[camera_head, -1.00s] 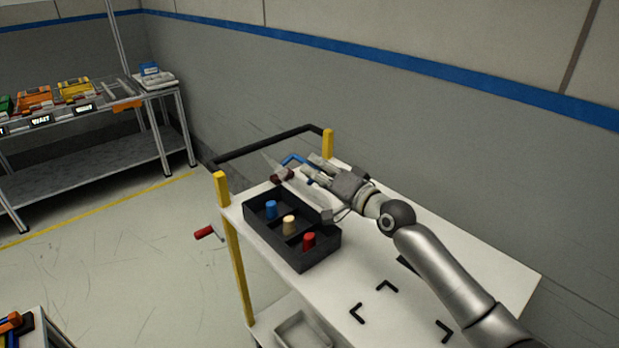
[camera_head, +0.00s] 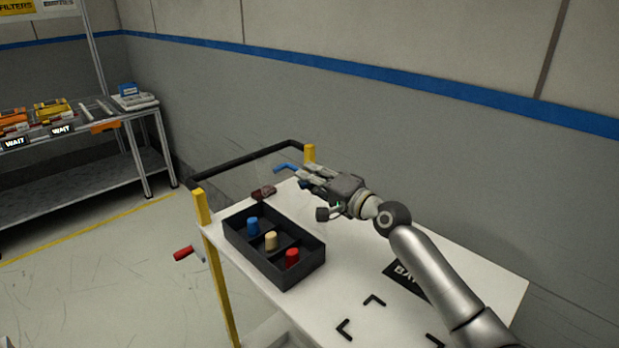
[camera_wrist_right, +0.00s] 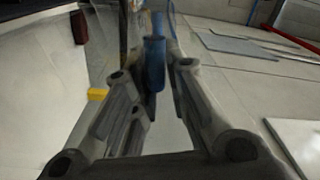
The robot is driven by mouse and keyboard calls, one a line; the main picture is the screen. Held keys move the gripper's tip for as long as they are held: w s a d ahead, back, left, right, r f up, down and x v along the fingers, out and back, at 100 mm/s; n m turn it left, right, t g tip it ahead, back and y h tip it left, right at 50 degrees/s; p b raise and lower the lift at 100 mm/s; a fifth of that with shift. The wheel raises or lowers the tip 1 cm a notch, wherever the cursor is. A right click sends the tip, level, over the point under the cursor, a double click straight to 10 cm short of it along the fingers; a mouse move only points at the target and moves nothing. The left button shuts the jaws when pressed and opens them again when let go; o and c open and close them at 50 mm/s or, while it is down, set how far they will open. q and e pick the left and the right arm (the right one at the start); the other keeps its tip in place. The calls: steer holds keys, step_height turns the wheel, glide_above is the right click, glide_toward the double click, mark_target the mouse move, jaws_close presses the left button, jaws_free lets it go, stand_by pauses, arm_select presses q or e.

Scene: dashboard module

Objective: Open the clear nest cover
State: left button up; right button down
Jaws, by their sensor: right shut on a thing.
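My right gripper (camera_head: 306,177) is over the far end of the white cart top. Its fingers are shut on a blue handle (camera_head: 287,168), which sticks out past the fingertips toward the left. In the right wrist view the blue handle (camera_wrist_right: 154,62) stands between the two fingers (camera_wrist_right: 160,75). A clear pane, faint and hard to outline, seems to be beside the handle in that view; I cannot tell its tilt. A black tray (camera_head: 293,277) holds a blue, a tan and a red peg. My left gripper is not in view.
A dark red block (camera_head: 263,192) lies behind the tray. A black bar (camera_head: 245,163) joins two yellow posts (camera_head: 309,153) at the cart's end. A red-handled part (camera_head: 183,253) sticks out at the left. The cart's near top is mostly clear, with black corner marks.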

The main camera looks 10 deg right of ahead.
steer(key=shift+d+f, duration=0.2)
steer(key=shift+f, duration=0.05)
steer(key=c, duration=1.5)
jaws_free()
steer(key=shift+w+d+f, duration=0.1)
steer(key=shift+s, duration=0.25)
steer(key=v, duration=1.1)
steer(key=shift+s+d, duration=0.25)
